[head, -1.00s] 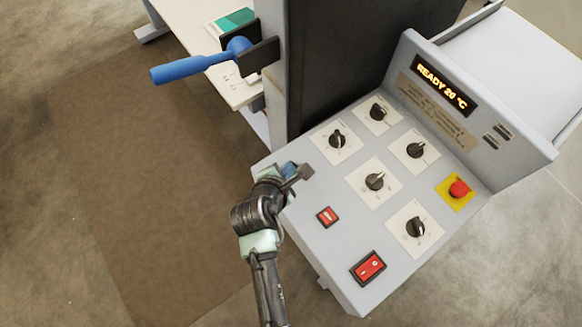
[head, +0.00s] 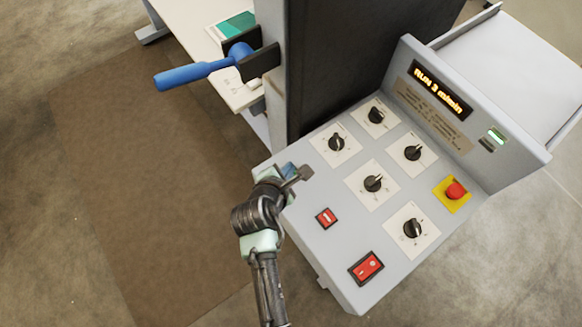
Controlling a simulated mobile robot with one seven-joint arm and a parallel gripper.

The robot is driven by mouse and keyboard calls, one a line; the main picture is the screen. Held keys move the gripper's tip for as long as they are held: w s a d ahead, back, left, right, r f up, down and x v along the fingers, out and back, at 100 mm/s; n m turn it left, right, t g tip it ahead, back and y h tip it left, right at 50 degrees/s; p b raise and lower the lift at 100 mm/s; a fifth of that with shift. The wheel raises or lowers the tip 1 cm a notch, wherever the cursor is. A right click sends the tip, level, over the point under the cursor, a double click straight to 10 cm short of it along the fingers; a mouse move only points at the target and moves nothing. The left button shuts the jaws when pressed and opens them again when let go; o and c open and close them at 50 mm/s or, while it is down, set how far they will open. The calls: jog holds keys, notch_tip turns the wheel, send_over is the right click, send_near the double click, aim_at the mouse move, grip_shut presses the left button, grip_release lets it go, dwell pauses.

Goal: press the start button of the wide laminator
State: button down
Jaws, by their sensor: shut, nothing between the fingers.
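The wide laminator's grey control panel (head: 300,228) fills the right half of the head view. Its display (head: 441,92) reads "RUN 3 m/min" in amber. Of two small lamps beside the display, the upper one (head: 497,135) glows green and the lower one (head: 487,145) is dark. My gripper (head: 304,173) is shut and empty at the panel's upper-left corner, with its tips over or against the surface. No start button can be made out; the spot under my fingertips is hidden.
Several black knobs (head: 372,183) on white plates cover the panel. A red emergency stop (head: 456,190) sits at right, a small red switch (head: 326,218) and a red rocker (head: 367,266) nearer. A blue-handled lever (head: 195,74) juts out left, above open floor.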

jog(key=shift+r, duration=0.1)
notch_tip(320, 180, up, 5)
jog(key=p, duration=0.5)
dwell(0.6)
